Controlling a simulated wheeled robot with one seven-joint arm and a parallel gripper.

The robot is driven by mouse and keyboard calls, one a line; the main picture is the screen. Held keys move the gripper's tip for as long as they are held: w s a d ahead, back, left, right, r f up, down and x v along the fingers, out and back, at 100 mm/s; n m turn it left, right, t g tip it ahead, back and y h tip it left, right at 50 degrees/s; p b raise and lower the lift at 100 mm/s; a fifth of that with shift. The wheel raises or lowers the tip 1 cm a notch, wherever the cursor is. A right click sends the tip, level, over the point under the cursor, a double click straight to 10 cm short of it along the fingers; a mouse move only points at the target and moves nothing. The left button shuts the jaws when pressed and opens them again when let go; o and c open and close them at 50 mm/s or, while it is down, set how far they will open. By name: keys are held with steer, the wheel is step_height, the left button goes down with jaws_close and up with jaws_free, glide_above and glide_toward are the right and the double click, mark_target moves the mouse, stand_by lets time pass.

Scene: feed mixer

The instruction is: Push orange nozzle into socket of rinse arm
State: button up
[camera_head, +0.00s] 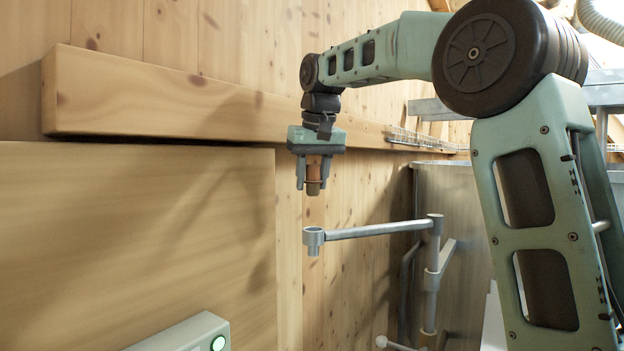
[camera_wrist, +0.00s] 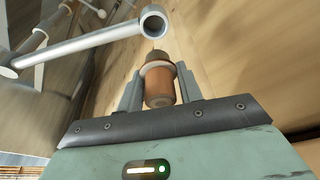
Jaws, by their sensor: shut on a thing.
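The orange nozzle (camera_head: 313,172) is held upright between the fingers of my gripper (camera_head: 313,178), with its narrower dark end pointing down. In the wrist view the nozzle (camera_wrist: 158,82) sits between the two grey fingers (camera_wrist: 158,92). The rinse arm (camera_head: 370,230) is a grey horizontal tube that ends at the left in a round socket (camera_head: 313,237). In the head view the nozzle is above the socket with a clear gap between them. In the wrist view the open ring of the socket (camera_wrist: 153,22) shows beyond the nozzle tip and looks empty.
The rinse arm joins an upright post (camera_head: 433,270) beside a metal tank (camera_head: 460,200). A wooden beam (camera_head: 170,100) runs along the wall behind my gripper. A wooden panel (camera_head: 140,240) stands at left. A box with a lit green button (camera_head: 218,343) is at the bottom.

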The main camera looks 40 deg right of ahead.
steer(key=shift+s+r, duration=0.1)
step_height(320, 180, down, 6)
steer(key=b, duration=0.4)
steer(key=shift+p, duration=0.4)
stand_by(1.8)
steer(key=shift+f+b, duration=0.85)
steer(key=shift+f, duration=0.3)
steer(key=o, duration=1.1)
